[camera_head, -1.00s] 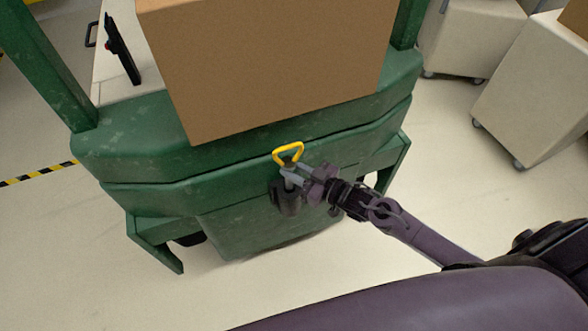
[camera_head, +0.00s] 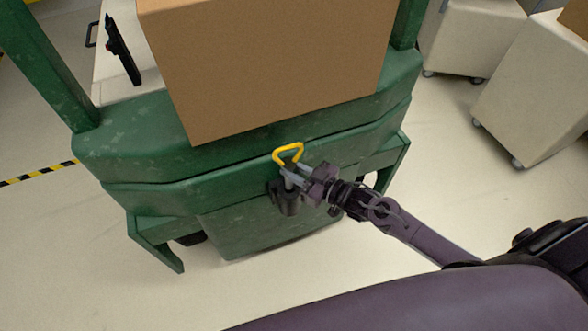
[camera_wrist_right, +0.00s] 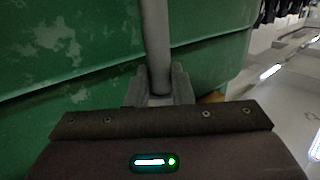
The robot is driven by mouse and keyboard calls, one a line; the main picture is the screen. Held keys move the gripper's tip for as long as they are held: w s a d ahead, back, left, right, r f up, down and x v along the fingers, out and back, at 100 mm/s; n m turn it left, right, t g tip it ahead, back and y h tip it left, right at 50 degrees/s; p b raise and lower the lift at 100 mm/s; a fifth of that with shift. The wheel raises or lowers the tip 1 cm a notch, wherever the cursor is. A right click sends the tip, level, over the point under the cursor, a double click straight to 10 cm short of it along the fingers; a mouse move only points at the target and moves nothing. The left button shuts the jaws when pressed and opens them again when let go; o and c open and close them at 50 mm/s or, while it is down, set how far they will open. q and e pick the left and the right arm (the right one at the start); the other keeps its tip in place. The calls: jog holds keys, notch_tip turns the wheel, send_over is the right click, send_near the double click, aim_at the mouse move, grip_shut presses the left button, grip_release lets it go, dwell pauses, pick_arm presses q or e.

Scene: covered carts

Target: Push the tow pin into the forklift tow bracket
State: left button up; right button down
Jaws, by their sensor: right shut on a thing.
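The tow pin has a yellow triangular handle (camera_head: 288,153) and a grey shaft, and is in front of the green forklift (camera_head: 150,200). My right gripper (camera_head: 291,176) is shut on the pin's shaft just below the handle. In the right wrist view the grey shaft of the tow pin (camera_wrist_right: 155,45) stands upright between the fingers. The dark tow bracket (camera_head: 289,202) is on the forklift's face, directly below the gripper. The pin's lower end seems to meet the bracket's top, but how deep it sits cannot be told. My left gripper is not in view.
A large cardboard box (camera_head: 265,70) rests on the forklift above the bracket. Covered carts (camera_head: 535,95) stand on the right. Black and yellow floor tape (camera_head: 40,174) lies at the left. The pale floor in front is clear.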

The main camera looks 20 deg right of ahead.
aim_at(294, 192)
jog(key=shift+r, duration=0.15)
dwell(0.3)
jog(key=shift+f+b, duration=3.7)
jog(key=shift+f, duration=1.15)
jog(key=c, duration=1.2)
grip_release()
jog(key=shift+s+f, duration=0.1)
jog(key=shift+s+f, duration=0.1)
jog(key=shift+f, duration=0.1)
jog(key=v, duration=0.7)
jog(key=shift+s+d+r, duration=0.1)
jog(key=shift+d+r, duration=0.25)
